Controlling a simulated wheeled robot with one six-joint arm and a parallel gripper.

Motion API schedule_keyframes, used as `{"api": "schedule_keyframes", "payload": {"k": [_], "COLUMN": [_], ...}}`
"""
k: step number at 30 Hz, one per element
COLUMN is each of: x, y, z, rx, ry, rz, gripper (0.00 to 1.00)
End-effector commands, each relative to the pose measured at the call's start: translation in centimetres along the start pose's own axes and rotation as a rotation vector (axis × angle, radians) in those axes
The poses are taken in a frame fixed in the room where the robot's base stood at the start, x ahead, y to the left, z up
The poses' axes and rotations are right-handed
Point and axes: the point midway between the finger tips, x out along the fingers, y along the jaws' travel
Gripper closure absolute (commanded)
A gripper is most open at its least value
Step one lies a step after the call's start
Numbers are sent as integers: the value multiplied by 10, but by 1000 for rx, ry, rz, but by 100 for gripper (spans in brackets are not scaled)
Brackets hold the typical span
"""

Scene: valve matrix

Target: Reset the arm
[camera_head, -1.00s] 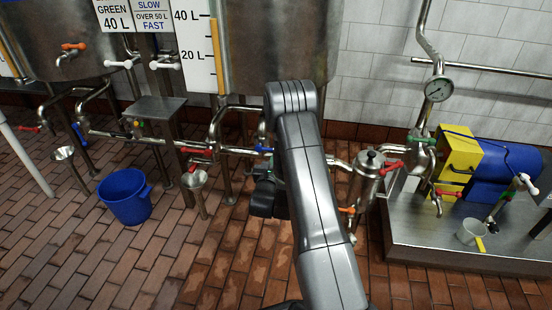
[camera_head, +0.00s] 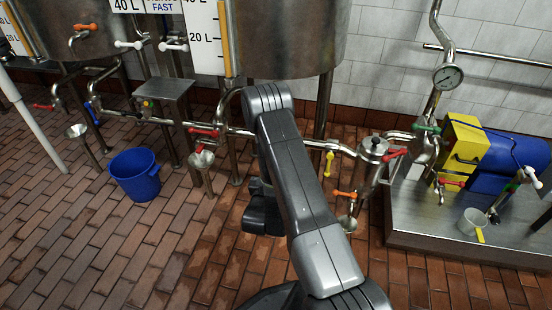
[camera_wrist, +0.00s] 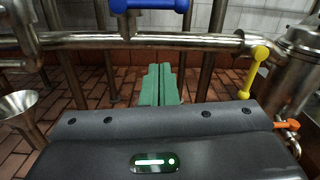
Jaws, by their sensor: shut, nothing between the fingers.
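My arm (camera_head: 300,195) rises from the bottom of the head view and bends over near the middle. My gripper (camera_wrist: 160,85) shows in the wrist view as two green fingers pressed together, with nothing between them. The dark gripper body (camera_head: 263,212) hangs behind the arm in the head view; its fingertips are hidden there. In the wrist view the fingers appear below a steel pipe (camera_wrist: 80,41) and a blue valve handle (camera_wrist: 150,5). A yellow handle (camera_wrist: 253,72) is to their right. No contact with pipe or handles is visible.
A steel canister (camera_head: 372,160) and an orange handle (camera_head: 345,194) are right of the arm. A steel funnel (camera_head: 201,160) and a blue bucket (camera_head: 135,175) are left. A metal platform (camera_head: 440,236) stands at right. The brick floor in front is mostly clear.

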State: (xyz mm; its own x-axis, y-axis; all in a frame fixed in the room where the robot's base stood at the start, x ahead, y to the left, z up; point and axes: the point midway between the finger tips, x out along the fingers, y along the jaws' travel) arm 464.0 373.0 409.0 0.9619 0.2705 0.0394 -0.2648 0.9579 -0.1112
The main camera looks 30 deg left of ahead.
Motion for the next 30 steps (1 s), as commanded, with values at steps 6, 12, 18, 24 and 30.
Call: {"api": "schedule_keyframes", "payload": {"k": [6, 12, 18, 24, 30], "x": [-6, -6, 7, 42, 82], "y": [0, 0, -1, -1, -1], "z": [0, -1, -1, -2, -2], "rx": [-1, -1, 2, 2, 3], "ry": [0, 0, -2, -3, -4], "rz": [0, 0, -3, -4, -3], "gripper": [100, 100, 100, 100, 100]}}
